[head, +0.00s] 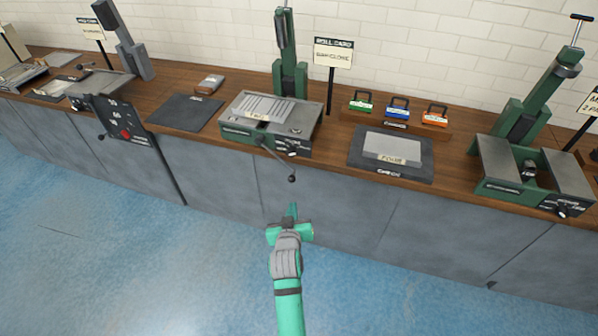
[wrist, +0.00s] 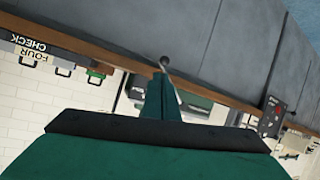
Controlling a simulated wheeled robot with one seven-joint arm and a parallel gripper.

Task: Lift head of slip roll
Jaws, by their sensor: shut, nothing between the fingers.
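The likely slip roll is the green machine (head: 268,118) at the middle of the bench, with a ribbed light plate on top. A tall green upright (head: 288,55) stands at its back; I cannot tell which part is the head. A crank lever with a dark ball knob (head: 292,178) hangs from its front over the bench edge. The knob (wrist: 164,60) also shows in the wrist view, beyond my fingertips. My gripper (head: 293,210) is shut and empty, in front of the cabinets and below the knob in the head view, apart from the machine.
A sign reading "ROLL CARD" (head: 333,50) stands right of the machine. Dark mats (head: 185,112) (head: 361,158) lie on either side. Another green machine (head: 545,172) stands at far right. The blue floor (head: 150,260) is clear.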

